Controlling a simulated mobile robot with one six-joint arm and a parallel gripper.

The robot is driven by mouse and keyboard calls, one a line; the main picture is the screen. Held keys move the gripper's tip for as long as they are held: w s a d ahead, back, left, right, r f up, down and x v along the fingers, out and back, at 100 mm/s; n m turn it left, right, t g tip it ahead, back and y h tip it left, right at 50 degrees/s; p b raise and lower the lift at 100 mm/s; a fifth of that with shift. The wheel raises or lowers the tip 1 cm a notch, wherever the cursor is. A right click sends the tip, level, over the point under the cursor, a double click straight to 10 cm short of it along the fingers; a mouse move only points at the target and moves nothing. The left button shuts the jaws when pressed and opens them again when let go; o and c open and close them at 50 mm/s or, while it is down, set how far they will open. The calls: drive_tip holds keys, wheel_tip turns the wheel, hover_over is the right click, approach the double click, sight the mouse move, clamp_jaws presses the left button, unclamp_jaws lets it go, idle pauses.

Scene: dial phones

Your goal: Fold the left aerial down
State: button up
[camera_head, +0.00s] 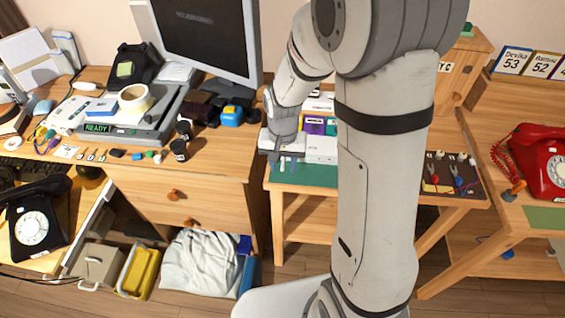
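My gripper (282,160) points down over the left part of the small middle table, above its green mat (308,175). It is small in the view, and I cannot tell whether its fingers are apart or closed. A white box-shaped thing (321,149) stands just right of the gripper, and its right side is hidden behind my arm. I cannot make out the left aerial or any other aerial; the gripper and arm cover much of this table.
Purple and green pieces stand behind the white box. Left is a desk with a monitor (205,35), a grey "READY" device (120,128) and a black dial phone (35,225). Right are a dark board with small parts (452,178) and a red dial phone (545,160).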

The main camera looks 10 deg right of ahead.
drive_tip(key=shift+r+p, duration=2.2)
drive_tip(key=shift+r, duration=0.8)
